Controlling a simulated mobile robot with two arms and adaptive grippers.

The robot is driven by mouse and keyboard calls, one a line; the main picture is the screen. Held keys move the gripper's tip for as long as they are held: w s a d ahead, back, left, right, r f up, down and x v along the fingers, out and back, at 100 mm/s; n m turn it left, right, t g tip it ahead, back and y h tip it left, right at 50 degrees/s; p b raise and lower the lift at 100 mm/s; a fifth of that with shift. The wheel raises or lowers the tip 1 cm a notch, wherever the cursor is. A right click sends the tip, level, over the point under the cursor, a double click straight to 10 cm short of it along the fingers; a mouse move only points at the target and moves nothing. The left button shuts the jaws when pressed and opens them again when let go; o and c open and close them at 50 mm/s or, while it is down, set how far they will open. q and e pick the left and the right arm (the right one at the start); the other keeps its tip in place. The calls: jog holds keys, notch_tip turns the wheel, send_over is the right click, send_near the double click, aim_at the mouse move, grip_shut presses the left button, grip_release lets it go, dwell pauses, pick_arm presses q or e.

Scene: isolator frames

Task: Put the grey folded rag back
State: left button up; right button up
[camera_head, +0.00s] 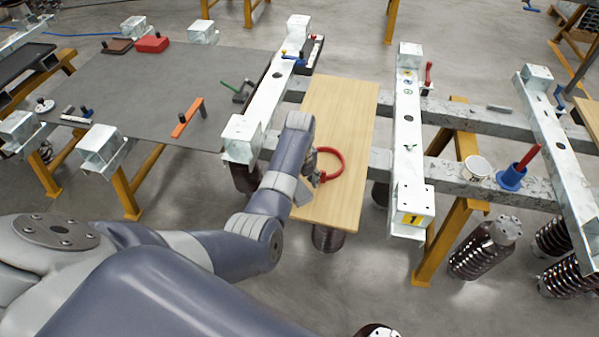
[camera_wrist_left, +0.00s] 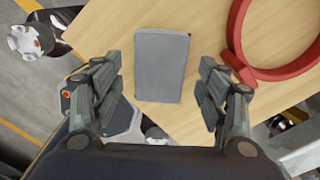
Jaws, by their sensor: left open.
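The grey folded rag (camera_wrist_left: 162,65) lies flat on a light wooden board (camera_wrist_left: 205,18), seen in the left wrist view as a small grey rectangle. My left gripper (camera_wrist_left: 160,88) is open, with one finger to each side of the rag's near part and nothing held. In the head view my left gripper (camera_head: 312,180) is over the near left part of the wooden board (camera_head: 348,105). My arm and gripper make the rag hard to pick out there. My right gripper is not in view.
A red ring (camera_head: 341,163) lies on the board just right of the gripper. White-grey steel beams (camera_head: 408,150) flank the board. A grey sheet (camera_head: 150,82) at left carries a red box (camera_head: 152,44) and an orange tool (camera_head: 188,118). A blue cup (camera_head: 511,178) stands at right.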

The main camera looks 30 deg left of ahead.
aim_at(299, 189)
pick_arm(q)
notch_tip(299, 189, up, 10)
jog(key=shift+r, duration=0.15)
dwell(0.6)
